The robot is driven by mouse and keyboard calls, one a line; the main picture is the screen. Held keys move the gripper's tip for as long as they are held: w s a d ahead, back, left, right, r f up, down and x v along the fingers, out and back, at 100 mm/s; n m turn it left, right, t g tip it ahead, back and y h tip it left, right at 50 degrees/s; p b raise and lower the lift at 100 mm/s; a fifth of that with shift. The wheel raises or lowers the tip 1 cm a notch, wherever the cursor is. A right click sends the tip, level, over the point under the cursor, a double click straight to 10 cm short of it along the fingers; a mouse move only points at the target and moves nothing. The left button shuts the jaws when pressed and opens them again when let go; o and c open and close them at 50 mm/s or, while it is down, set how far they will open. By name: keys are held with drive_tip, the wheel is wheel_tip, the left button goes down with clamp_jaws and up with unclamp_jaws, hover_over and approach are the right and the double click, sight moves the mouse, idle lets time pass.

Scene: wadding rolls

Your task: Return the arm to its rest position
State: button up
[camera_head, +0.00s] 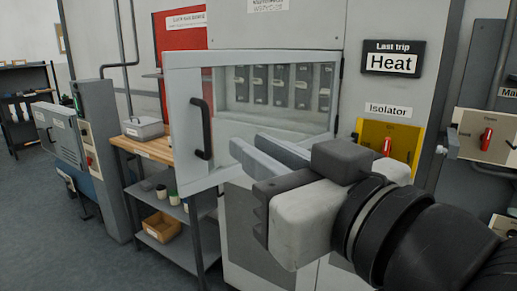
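My gripper (247,141) is at the centre of the view, on the arm that reaches in from the lower right. Its two pale grey fingers point to the upper left, in front of the open cabinet door's glass. They lie close side by side, and I cannot tell whether a gap is left between them. I see nothing held at the fingertips. The dark wrist (375,220) fills the lower right and hides part of the cabinet front.
A cabinet door (182,120) with a black handle (201,128) stands open, with switches behind its glass. A yellow isolator panel (402,136) with a red handle is right of my gripper. A shelved bench (158,152) stands left. The floor at lower left is clear.

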drive_tip(key=d+f+m+g+h, duration=0.3)
drive_tip(key=d+f+g+h, duration=0.3)
drive_tip(key=f, duration=0.5)
drive_tip(key=d+f+m+g+h, duration=0.35)
drive_tip(key=d+f, duration=0.35)
drive_tip(key=f, duration=0.5)
wheel_tip(320, 180, up, 22)
drive_tip(key=p, duration=2.2)
drive_tip(key=shift+s+r+p, duration=0.25)
drive_tip(key=shift+s+p, duration=0.05)
drive_tip(key=shift+p, duration=0.05)
drive_tip(key=shift+o, duration=0.4)
drive_tip(key=shift+d+n+g+y, duration=0.1)
drive_tip(key=shift+n+g+y, duration=0.15)
